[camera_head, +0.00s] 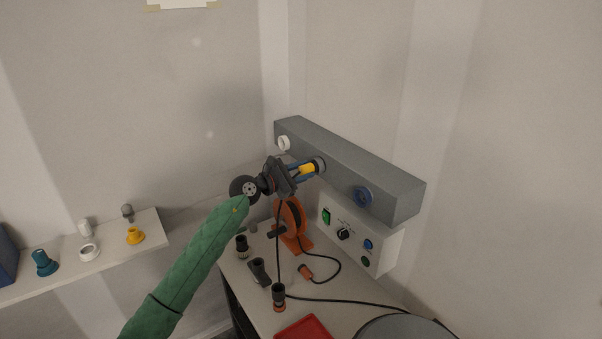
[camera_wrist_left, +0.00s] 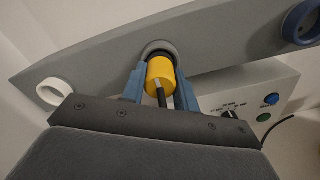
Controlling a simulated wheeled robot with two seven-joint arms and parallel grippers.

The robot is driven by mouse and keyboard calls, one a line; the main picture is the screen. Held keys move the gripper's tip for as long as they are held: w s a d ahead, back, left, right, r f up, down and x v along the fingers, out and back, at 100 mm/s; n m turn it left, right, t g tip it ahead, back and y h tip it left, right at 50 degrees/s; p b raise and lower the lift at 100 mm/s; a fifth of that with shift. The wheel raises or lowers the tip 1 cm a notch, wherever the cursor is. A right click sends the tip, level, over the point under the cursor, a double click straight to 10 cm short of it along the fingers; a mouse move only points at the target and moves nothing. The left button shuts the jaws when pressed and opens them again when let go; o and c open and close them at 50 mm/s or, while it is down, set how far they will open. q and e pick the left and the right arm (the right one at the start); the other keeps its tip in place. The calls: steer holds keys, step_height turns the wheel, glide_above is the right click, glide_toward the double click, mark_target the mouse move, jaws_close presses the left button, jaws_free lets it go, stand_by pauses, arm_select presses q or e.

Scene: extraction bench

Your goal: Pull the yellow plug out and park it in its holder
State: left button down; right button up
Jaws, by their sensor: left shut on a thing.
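The yellow plug (camera_head: 307,169) is at the front face of the long grey bar, at a grey ring socket (camera_wrist_left: 158,47). My left gripper (camera_head: 315,165) is shut on it, with one blue finger on each side; the plug also shows between the fingers in the left wrist view (camera_wrist_left: 160,72). Its inner end is at the ring; how deep it sits is hidden. A dark stem or cord runs from the plug towards my gripper. A yellow flared holder (camera_head: 135,236) stands empty on the shelf at the left. My right gripper is not in view.
The grey bar (camera_head: 375,171) also has a white ring (camera_head: 284,143) and a blue ring (camera_head: 363,196). The shelf (camera_head: 110,255) holds teal and white pieces.

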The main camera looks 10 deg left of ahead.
arm_select(q)
steer(key=shift+w+d, duration=0.2)
steer(key=c, duration=1)
jaws_free()
